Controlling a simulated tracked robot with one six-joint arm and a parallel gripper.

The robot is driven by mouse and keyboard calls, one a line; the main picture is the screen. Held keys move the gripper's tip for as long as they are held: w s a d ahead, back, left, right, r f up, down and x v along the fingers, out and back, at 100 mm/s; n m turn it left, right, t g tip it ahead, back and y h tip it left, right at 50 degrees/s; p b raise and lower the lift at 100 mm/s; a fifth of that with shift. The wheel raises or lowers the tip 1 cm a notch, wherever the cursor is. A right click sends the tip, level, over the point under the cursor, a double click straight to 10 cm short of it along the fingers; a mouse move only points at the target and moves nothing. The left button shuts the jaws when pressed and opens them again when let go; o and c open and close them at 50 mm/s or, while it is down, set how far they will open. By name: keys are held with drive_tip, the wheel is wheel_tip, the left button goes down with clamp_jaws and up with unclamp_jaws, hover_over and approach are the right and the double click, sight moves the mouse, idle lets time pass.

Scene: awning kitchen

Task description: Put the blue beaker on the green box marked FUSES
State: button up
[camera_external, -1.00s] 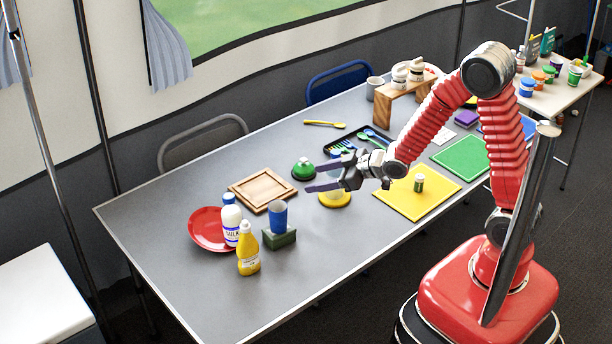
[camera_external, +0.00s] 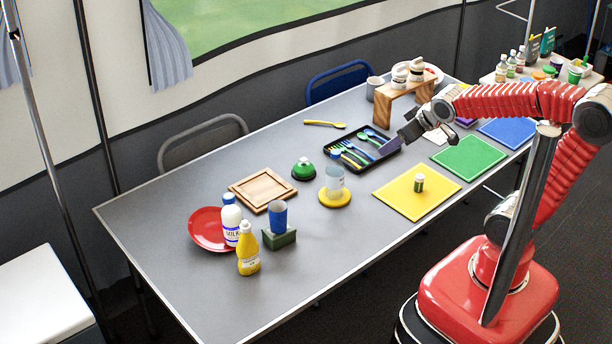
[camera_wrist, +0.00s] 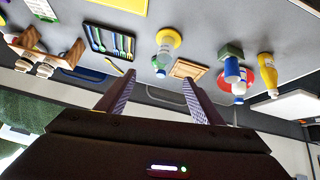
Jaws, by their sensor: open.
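The blue beaker (camera_external: 278,215) stands upright on top of the green box (camera_external: 279,238) near the front left of the table; no marking is readable on the box. In the wrist view the blue beaker (camera_wrist: 233,70) and the green box (camera_wrist: 230,50) appear upside down, at the right. My gripper (camera_external: 398,143) is open and empty, raised over the right part of the table near the cutlery tray, well away from the beaker. Its two fingers (camera_wrist: 157,97) also show in the wrist view with nothing between them.
A milk bottle (camera_external: 231,220) and yellow mustard bottle (camera_external: 248,250) stand close left of the box.

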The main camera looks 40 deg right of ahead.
drive_tip(key=s+d+r+m+g, duration=0.1)
drive_tip(key=s+r+g, duration=0.1)
drive_tip(key=s, duration=1)
drive_tip(key=shift+s+d+r+m, duration=0.15)
drive_tip(key=shift+s+r+m, duration=0.2)
drive_tip(key=shift+r, duration=0.25)
